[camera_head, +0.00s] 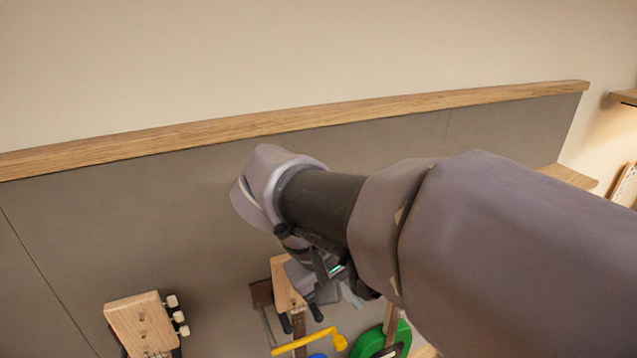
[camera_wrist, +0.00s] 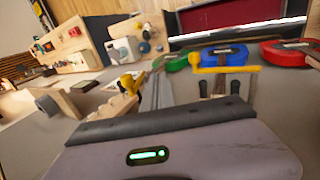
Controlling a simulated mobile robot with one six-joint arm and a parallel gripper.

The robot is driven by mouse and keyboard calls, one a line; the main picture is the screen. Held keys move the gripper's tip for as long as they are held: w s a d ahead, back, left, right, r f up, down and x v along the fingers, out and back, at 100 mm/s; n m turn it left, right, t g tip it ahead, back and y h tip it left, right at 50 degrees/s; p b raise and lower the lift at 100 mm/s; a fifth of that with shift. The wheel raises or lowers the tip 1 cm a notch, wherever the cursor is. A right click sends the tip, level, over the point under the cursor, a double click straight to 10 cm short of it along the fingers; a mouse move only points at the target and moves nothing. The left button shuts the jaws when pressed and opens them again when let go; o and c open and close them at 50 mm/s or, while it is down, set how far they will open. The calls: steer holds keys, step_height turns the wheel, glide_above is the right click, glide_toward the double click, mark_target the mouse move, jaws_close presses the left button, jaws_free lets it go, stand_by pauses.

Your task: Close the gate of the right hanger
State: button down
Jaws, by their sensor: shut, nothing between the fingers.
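My gripper (camera_head: 318,286) is low in the middle of the head view, in front of the grey wall panel; it is shut and empty. A pale wooden headstock-shaped piece (camera_head: 285,282) shows just behind and left of it, with dark prongs (camera_head: 301,322) below. A yellow bar (camera_head: 308,343), possibly the gate, lies below my gripper, partly cut off. In the wrist view a yellow bar (camera_wrist: 225,69) stands at upper right, above dark posts. Another yellow piece (camera_wrist: 130,82) shows left of centre. Whether either gate is open, or touched by my gripper, I cannot tell.
A guitar headstock with pegs (camera_head: 140,322) is at lower left. A wooden rail (camera_head: 300,119) runs along the panel top. The upper wall is bare.

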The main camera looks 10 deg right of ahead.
steer(key=d, duration=0.1)
steer(key=w+d, duration=0.1)
steer(key=d+p, duration=0.1)
steer(key=d, duration=0.1)
steer(key=shift+w+d+f, duration=0.1)
steer(key=shift+w+f, duration=0.1)
steer(key=shift+f, duration=0.1)
steer(key=shift+r, duration=0.1)
